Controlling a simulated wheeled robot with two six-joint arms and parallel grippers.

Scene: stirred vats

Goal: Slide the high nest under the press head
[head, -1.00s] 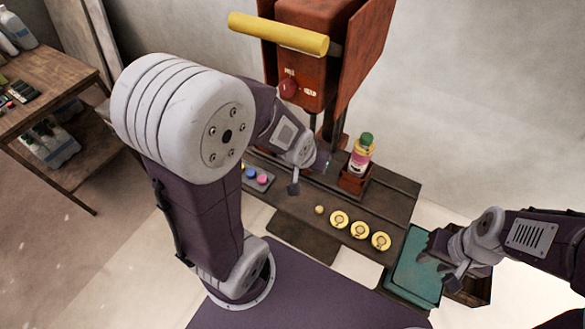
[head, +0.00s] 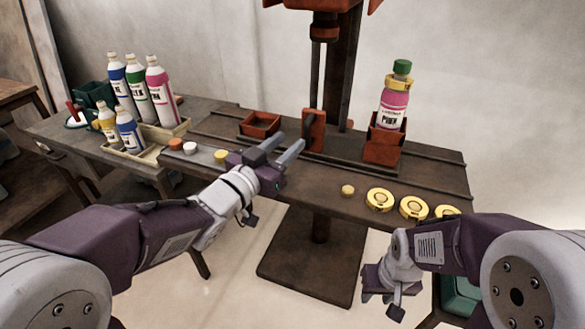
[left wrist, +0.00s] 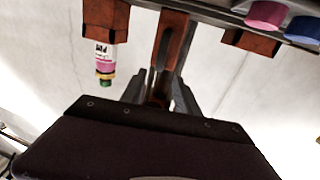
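The taller red nest (head: 383,148) stands on the right part of the press table, holding a pink bottle (head: 394,108) with a green cap. It shows inverted in the left wrist view (left wrist: 106,16). The press head (head: 325,27) hangs left of it. A lower, empty red nest (head: 260,124) sits at the left. A red upright piece (head: 314,131) stands between the nests. My left gripper (head: 281,148) is open and empty, its fingers pointing toward this upright; contact is unclear. My right gripper (head: 381,292) is low in front of the table; its finger gap is unclear.
Several yellow discs (head: 380,200) and a small yellow ball (head: 347,190) lie along the table's front edge. Small coloured caps (head: 190,148) lie at its left. Several bottles (head: 137,90) stand on a left side table. A teal bin (head: 460,297) is low at right.

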